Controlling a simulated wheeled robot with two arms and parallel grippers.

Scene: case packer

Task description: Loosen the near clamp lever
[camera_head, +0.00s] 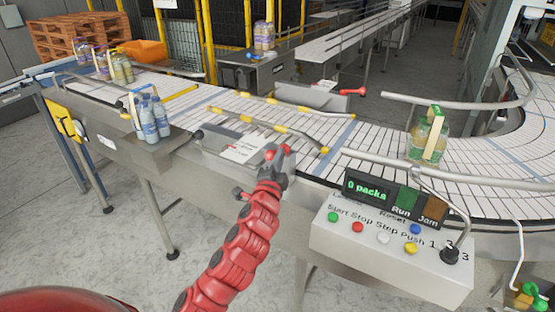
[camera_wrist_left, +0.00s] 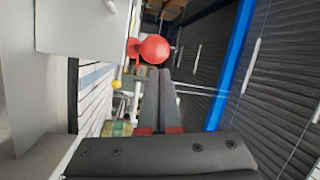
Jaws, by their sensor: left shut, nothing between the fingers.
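The red ball knob of a clamp lever (camera_wrist_left: 153,48) shows just beyond the fingertips in the left wrist view, with a smaller red part beside it. My left gripper (camera_head: 284,151) is shut and empty at the conveyor's near edge, beside the printed card. Its closed fingers (camera_wrist_left: 158,76) point at the knob; I cannot tell whether they touch it. In the head view my gripper and red arm hide part of this area. The far clamp lever (camera_head: 355,92), also red, stands across the conveyor. My right gripper is not in view.
A control box (camera_head: 390,245) with colored buttons stands right of my arm. Yellow-marked guide rails (camera_head: 265,127) cross the conveyor (camera_head: 215,97). Bottles (camera_head: 150,117) stand on the left, and a green-and-yellow pack (camera_head: 428,135) sits on the right. The floor at lower left is clear.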

